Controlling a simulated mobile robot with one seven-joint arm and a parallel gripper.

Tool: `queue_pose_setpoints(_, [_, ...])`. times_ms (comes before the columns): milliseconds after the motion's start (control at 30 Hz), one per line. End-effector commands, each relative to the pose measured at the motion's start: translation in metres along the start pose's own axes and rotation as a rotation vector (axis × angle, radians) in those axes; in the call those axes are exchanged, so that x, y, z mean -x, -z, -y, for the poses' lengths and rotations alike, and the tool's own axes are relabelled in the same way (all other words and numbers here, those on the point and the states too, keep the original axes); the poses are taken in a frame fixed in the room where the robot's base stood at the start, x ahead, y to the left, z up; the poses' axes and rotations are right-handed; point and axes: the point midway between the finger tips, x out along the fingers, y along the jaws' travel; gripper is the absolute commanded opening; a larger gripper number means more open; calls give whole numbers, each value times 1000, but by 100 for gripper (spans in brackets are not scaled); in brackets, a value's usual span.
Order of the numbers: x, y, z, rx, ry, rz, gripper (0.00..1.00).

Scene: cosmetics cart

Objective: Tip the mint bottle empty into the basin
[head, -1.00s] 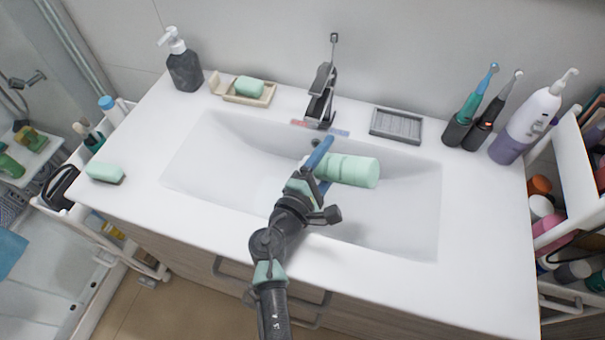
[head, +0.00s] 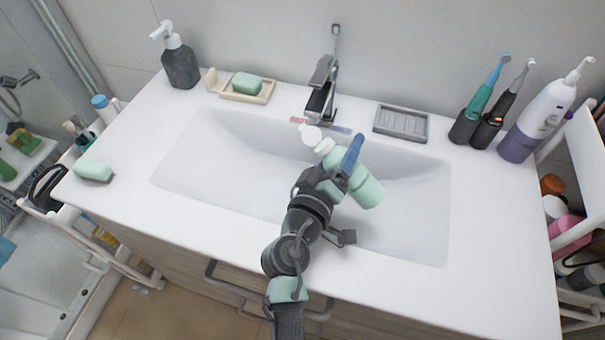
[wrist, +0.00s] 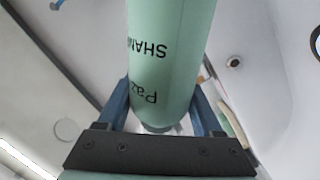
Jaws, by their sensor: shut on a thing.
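The mint bottle (head: 366,190) is held over the white basin (head: 225,165), right of its middle. It is tilted, with its white pump top (head: 312,136) toward the faucet at the upper left and its base toward the lower right. My gripper (head: 344,168) is shut on the bottle's body, with a blue finger across it. In the wrist view, the mint bottle (wrist: 168,55) fills the middle between the blue fingers of my gripper (wrist: 162,108); its dark lettering reads upside down. No liquid is visible leaving it.
The faucet (head: 322,90) stands behind the basin, close to the pump top. A grey soap dish (head: 401,123), toothbrushes (head: 485,105) and a purple-white bottle (head: 540,115) stand at the right. A dark dispenser (head: 181,66) and a soap tray (head: 247,88) stand at the left.

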Motion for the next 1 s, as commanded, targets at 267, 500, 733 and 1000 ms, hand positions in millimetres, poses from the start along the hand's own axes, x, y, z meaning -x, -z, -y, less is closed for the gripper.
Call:
queue_pose_setpoints(267, [1, 9, -27, -359, -5, -25, 10])
queue_pose_setpoints(500, [2, -3, -38, -618, -3, -44, 10])
queue_pose_setpoints(733, [3, -4, -54, -801, -3, -57, 10])
queue_pose_setpoints(1000, [3, -3, -61, -880, -1, -60, 10])
